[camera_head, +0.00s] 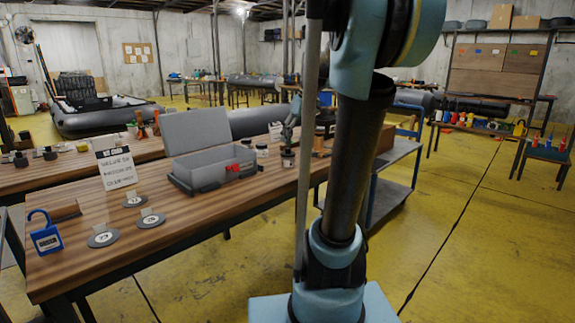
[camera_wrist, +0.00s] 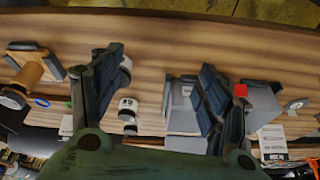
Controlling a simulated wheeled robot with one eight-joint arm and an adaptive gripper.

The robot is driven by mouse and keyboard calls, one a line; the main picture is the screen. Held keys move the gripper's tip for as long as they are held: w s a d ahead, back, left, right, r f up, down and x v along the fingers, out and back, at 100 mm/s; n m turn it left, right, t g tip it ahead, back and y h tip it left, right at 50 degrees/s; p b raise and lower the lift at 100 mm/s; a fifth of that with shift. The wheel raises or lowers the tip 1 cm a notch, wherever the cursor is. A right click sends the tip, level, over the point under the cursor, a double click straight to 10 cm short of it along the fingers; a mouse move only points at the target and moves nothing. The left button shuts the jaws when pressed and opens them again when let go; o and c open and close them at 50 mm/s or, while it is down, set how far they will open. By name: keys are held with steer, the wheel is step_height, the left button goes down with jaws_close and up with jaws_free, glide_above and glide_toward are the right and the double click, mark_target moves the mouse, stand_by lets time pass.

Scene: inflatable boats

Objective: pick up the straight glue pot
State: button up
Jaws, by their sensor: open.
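Small glue-pot-like jars stand on the wooden bench right of the grey tray in the head view. One is a pale jar with a dark lid (camera_head: 262,150); another is a dark-topped pot with a pale band (camera_head: 288,159), just below my gripper (camera_head: 289,133). I cannot tell which is the straight glue pot. In the wrist view my gripper (camera_wrist: 160,82) is open and empty, its dark fingers spread above the bench. White jars (camera_wrist: 128,106) show near the left finger, one (camera_wrist: 125,66) partly hidden behind it.
A grey open case (camera_head: 222,168) with a red item (camera_head: 232,168) stands on the bench. A wooden tool (camera_wrist: 30,72) lies left in the wrist view.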

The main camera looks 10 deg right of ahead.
step_height(320, 180, up, 5)
steer(key=n, duration=0.2)
glide_above(289, 149)
steer(key=s+d, duration=0.3)
steer(key=s, duration=0.1)
steer(key=shift+t+y, duration=0.3)
steer(key=x, duration=1.2)
steer(key=shift+a, duration=0.1)
steer(key=shift+s+d+x, duration=0.15)
steer(key=shift+d+x, duration=0.05)
steer(key=shift+x, duration=1.15)
steer(key=shift+s+d+x, duration=0.1)
steer(key=shift+d+x, duration=0.05)
steer(key=shift+x, duration=1.15)
steer(key=shift+f, duration=0.2)
steer(key=c, duration=1)
